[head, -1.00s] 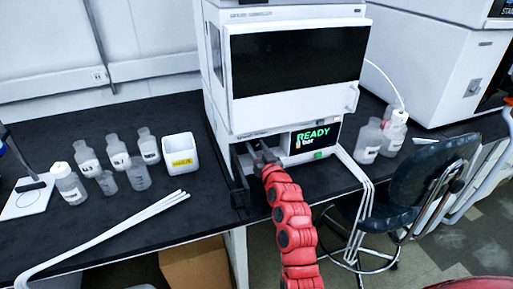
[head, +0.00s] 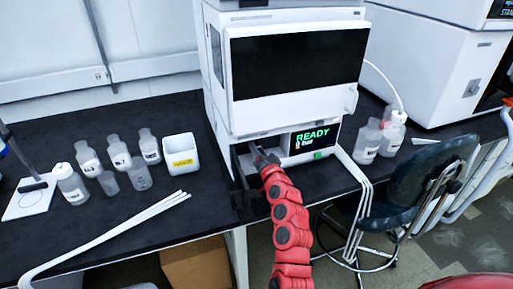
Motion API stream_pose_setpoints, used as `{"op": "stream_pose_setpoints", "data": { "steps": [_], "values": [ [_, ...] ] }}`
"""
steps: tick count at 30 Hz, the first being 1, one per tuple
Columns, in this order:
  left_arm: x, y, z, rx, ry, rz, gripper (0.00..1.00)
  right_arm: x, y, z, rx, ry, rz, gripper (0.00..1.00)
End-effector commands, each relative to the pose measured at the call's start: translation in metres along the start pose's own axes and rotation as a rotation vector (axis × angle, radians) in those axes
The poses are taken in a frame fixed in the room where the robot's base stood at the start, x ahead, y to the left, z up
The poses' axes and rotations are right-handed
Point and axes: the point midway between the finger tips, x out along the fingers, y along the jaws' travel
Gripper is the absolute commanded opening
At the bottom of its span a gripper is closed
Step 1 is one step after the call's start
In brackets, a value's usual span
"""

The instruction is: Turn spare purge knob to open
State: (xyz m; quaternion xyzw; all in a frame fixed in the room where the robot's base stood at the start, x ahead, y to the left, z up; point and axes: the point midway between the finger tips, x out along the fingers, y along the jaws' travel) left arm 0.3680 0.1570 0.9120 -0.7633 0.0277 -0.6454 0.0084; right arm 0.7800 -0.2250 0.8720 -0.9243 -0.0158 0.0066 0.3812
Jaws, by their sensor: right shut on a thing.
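The chromatography stack (head: 225,110) stands on the dark bench, with a lower module whose screen (head: 314,139) reads READY in green. My right gripper (head: 258,154) reaches into the recess at the lower module's front left. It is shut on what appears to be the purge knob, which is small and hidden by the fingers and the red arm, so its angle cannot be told. My left gripper is not in view.
White bottles (head: 118,152) and a white square container (head: 180,154) stand on the bench at left. White tubes (head: 150,208) lie near the bench's front. Two bottles (head: 367,140) stand right of the stack; a dark chair (head: 418,178) is at the right.

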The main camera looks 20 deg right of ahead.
Motion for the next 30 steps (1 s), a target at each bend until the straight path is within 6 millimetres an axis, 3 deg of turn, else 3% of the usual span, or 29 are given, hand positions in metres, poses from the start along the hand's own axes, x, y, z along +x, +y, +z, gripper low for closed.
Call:
{"op": "stream_pose_setpoints", "data": {
  "steps": [15, 16, 20, 30],
  "values": [
    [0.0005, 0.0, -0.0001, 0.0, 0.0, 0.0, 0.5, -0.0001, 0.0002, 0.0, 0.02, 0.0, 0.0, 0.0],
    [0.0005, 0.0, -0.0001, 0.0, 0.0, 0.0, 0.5, -0.0001, 0.0002, 0.0, 0.02, 0.0, 0.0, 0.47],
    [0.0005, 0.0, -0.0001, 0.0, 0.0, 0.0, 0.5, -0.0001, 0.0002, 0.0001, 0.019, 0.0, 0.0, 0.7],
    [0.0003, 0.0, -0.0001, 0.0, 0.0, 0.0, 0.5, -0.0011, 0.0002, 0.0002, 0.019, 0.0, 0.0, 0.73]
  ]
}}
